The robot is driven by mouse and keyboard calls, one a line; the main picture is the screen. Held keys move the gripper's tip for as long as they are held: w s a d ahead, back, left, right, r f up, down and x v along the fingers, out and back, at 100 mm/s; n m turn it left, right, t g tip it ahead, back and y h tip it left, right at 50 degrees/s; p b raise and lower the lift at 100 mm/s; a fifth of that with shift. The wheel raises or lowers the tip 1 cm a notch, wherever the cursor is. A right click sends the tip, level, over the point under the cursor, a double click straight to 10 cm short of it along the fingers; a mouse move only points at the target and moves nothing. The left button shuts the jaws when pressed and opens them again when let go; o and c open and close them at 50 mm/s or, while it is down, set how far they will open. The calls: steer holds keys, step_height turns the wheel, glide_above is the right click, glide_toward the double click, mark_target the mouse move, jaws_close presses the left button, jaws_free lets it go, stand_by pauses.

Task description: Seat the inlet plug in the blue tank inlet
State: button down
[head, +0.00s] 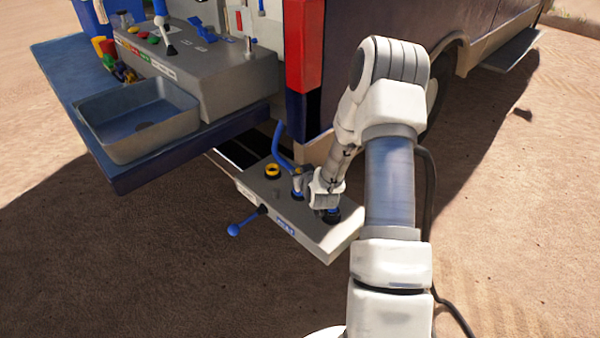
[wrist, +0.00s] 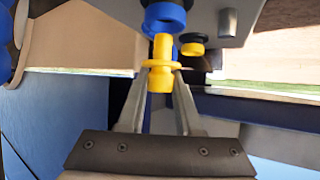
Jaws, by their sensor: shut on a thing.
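My gripper (wrist: 160,84) is shut on the yellow inlet plug (wrist: 162,50) in the wrist view, with a finger on either side below its flange. The plug's narrow end points at the blue tank inlet (wrist: 165,20), a blue ring with a dark upper part. The tip overlaps the ring's near edge in the picture; I cannot tell whether it has entered. In the head view my gripper (head: 303,174) is at the grey panel box, close to the blue inlet (head: 297,195). The plug is not clearly visible there.
The grey panel box (head: 330,243) has a yellow-ringed inlet (head: 272,170) and a blue-knobbed lever (head: 234,229). A curved blue pipe (head: 280,145) stands close to my gripper. A blue shelf with a grey sink (head: 137,117) is at left. Sandy ground in front is open.

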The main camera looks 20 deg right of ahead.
steer(key=shift+f+b, duration=1.85)
steer(key=shift+b, duration=0.45)
stand_by(0.6)
steer(key=c, duration=0.5)
jaws_free()
steer(key=p+v, duration=0.5)
steer(key=v, duration=1)
steer(key=shift+d+r, duration=0.1)
steer(key=shift+r, duration=0.2)
steer(key=p+v, duration=0.2)
steer(key=p, duration=0.5)
steer(key=shift+s+f, duration=0.1)
steer(key=shift+s, duration=0.1)
steer(key=shift+f, duration=0.1)
